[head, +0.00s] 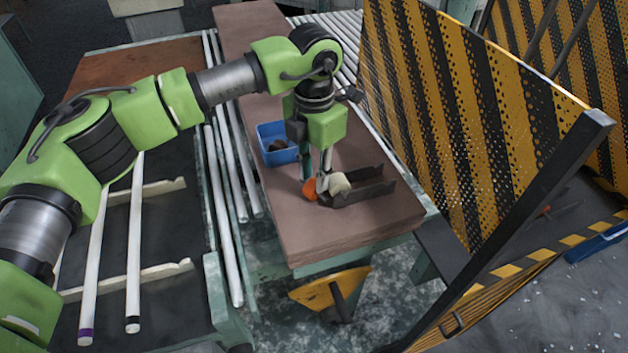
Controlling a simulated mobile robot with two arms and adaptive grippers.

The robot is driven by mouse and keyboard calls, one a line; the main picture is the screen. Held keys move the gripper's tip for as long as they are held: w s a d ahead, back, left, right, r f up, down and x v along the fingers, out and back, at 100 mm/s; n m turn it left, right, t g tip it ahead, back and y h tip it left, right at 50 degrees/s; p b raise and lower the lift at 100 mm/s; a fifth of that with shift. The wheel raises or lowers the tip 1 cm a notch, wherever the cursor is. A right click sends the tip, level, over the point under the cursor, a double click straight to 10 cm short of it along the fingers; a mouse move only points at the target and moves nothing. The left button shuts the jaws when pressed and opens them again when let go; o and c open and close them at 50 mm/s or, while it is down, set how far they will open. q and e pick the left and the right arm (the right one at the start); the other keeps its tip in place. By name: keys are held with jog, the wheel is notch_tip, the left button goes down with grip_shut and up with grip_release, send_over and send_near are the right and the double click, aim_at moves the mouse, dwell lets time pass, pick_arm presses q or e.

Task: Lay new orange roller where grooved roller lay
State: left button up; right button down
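The orange roller (309,189) shows as a round orange face at the left end of a dark cradle (362,189) on the brown bench top. A cream-white roller (338,182) shows right beside it, at the cradle's near end. My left gripper (325,172) points straight down with its fingertips at these two pieces. The fingers partly hide the pieces, and I cannot tell whether they are closed on the orange roller. A dark brown piece (279,145) lies in a blue bin (266,131) behind the gripper; I cannot make out grooves on it. My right gripper is out of view.
White glass tubes (133,250) lie on a rack at the left, with more beside the bench (225,215). A yellow-and-black perforated guard (440,110) stands close on the right. The bench top's front (345,232) is clear.

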pick_arm(q)
jog(key=shift+f, duration=0.65)
grip_shut()
jog(key=shift+r, duration=0.15)
